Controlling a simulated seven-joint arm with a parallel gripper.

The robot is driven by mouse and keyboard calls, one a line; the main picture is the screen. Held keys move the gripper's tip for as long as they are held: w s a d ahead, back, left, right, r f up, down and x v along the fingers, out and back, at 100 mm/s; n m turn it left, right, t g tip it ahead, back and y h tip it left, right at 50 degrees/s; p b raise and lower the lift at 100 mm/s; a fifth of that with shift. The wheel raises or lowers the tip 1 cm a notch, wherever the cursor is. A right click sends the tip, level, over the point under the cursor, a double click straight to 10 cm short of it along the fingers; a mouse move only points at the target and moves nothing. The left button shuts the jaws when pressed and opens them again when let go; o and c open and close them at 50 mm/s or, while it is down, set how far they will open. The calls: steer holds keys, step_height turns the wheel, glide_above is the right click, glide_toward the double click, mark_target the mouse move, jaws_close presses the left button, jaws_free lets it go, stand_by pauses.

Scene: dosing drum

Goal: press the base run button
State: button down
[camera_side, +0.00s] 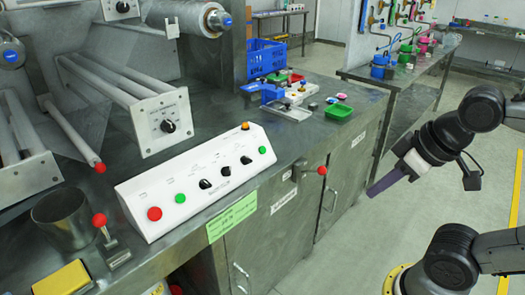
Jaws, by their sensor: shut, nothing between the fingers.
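A white sloped control box (200,188) stands on the steel bench. Its face carries a red button (154,213) at the left end, a green button (180,198) beside it, several black knobs, and another green button (262,150) at the right end. An orange knob or lamp (245,126) sits on its top edge. The labels are too small to read, so I cannot tell which button is the base run one. My gripper (371,193) is shut and empty. It appears over the floor, right of the bench front, pointing down-left, well apart from the box.
A red-ball lever (320,171) juts from the bench front between box and gripper. Another red-ball lever (100,221) and a metal cup (62,217) stand left of the box. A grey panel with a dial (167,126) and rollers are behind. The floor aisle is clear.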

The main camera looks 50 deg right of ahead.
mark_target(263, 150)
stand_by(0.4)
steer(key=w+d+r+n+t, duration=0.1)
steer(key=w+r+t, duration=0.4)
steer(key=w, duration=0.4)
steer(key=w+d+r+n+t+h, duration=0.1)
steer(key=w+r+n+t, duration=0.1)
steer(key=w+r+t, duration=0.5)
steer(key=w+d+r+n+t, duration=0.15)
steer(key=w+r, duration=0.25)
steer(key=w, duration=0.8)
steer(key=w+d+f+t+h, duration=0.25)
steer(key=w+d+f, duration=0.25)
steer(key=f, duration=0.4)
steer(key=s+d+f+g, duration=0.1)
steer(key=d+f, duration=0.1)
steer(key=f, duration=0.7)
steer(key=d+f+m+g, duration=0.1)
steer(key=d+f, duration=0.2)
steer(key=f, duration=0.6)
steer(key=shift+s+d+h, duration=0.35)
steer(key=shift+h, duration=0.1)
steer(key=shift+w+f, duration=0.1)
steer(key=shift+f, duration=0.05)
steer(key=shift+w+f, duration=0.8)
steer(key=shift+w, duration=0.4)
steer(key=shift+w+f, duration=0.85)
steer(key=shift+w, duration=0.3)
steer(key=shift+w+f, duration=0.8)
steer(key=shift+w, duration=0.4)
